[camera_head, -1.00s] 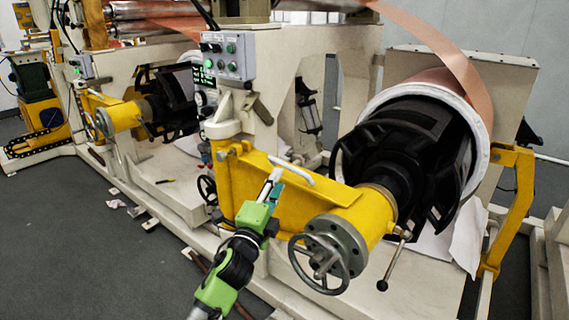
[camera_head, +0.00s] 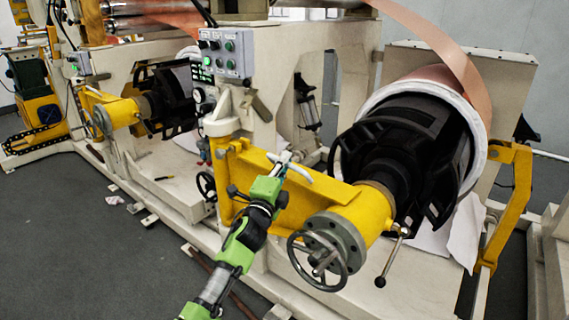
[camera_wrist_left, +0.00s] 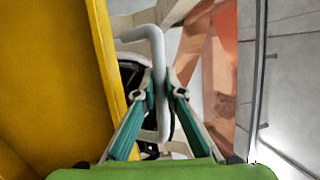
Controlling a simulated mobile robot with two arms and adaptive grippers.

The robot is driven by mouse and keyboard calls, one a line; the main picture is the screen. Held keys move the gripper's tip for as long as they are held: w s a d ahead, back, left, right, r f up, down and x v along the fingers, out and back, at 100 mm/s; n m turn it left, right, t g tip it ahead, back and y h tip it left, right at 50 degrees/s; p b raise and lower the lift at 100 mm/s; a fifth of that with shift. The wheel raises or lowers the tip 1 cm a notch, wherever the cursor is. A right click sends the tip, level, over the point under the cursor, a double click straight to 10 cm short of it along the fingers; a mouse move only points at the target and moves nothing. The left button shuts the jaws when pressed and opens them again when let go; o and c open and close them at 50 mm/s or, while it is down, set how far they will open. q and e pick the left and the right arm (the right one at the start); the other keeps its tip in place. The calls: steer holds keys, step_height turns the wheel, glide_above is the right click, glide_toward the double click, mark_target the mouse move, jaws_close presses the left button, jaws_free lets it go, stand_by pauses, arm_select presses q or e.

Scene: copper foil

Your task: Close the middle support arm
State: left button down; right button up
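The middle support arm is the yellow arm (camera_head: 285,185) in the centre of the head view, swung out toward the front, with a grey flange and handwheel (camera_head: 318,262) at its end. A pale bent handle (camera_head: 298,171) stands on its upper edge. My left gripper (camera_head: 284,160) is at this handle. In the left wrist view, the handle (camera_wrist_left: 158,75) runs between the two fingertips of my left gripper (camera_wrist_left: 163,92), with narrow gaps seeming to show beside it. The yellow arm's side (camera_wrist_left: 60,80) is close on the left there. My right gripper is not in view.
A black hub (camera_head: 400,150) with a copper foil roll (camera_head: 445,76) is behind the arm on the right. A similar yellow arm (camera_head: 112,112) is at left. A control box (camera_head: 226,52) stands above the arm's hinge. Grey floor (camera_head: 110,250) is open at lower left.

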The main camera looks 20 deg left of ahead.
arm_select(q)
steer(key=shift+w+f+b, duration=0.1)
steer(key=shift+f+b, duration=0.05)
steer(key=shift+b, duration=0.15)
steer(key=b, duration=0.1)
steer(key=w+d+y+b, duration=0.1)
steer(key=b, duration=0.1)
steer(key=shift+w+d+r+n, duration=0.15)
steer(key=shift+w+r+n, duration=0.15)
steer(key=shift+n, duration=0.1)
steer(key=shift+w+d, duration=0.1)
steer(key=shift+w, duration=0.2)
steer(key=shift+r, duration=0.1)
